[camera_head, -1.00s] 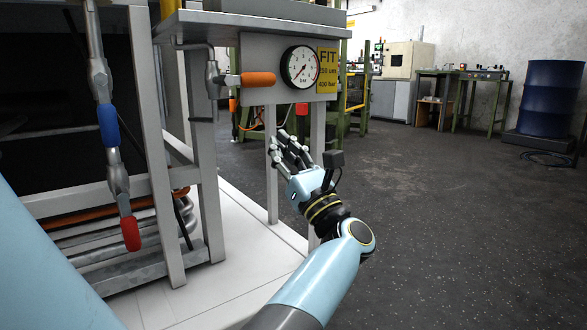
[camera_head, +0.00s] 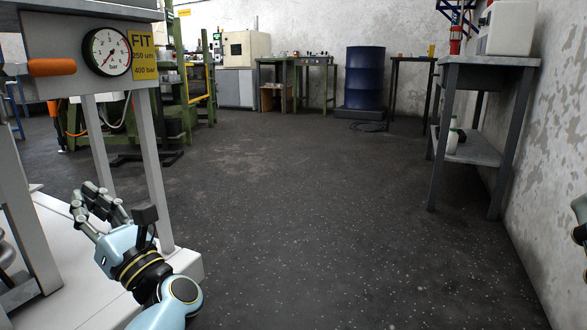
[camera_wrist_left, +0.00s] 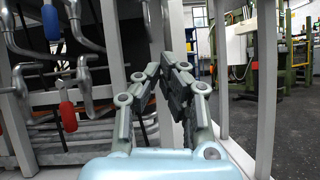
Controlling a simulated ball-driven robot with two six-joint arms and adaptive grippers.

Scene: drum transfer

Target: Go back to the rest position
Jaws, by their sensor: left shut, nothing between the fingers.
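My left gripper (camera_head: 92,200) is at the lower left in the head view, in front of the white-framed machine stand (camera_head: 158,185). In the left wrist view its fingers (camera_wrist_left: 177,68) come together at the tips, shut and empty. A small part of my right gripper (camera_head: 580,220) shows at the right edge of the head view. Most of it is cut off, so its fingers cannot be judged.
The stand carries a pressure gauge (camera_head: 107,52) and an orange-handled lever (camera_head: 52,67). A blue drum (camera_head: 365,75) stands at the back. A grey side table (camera_head: 490,62) stands at the right wall. The dark floor (camera_head: 320,215) between is clear.

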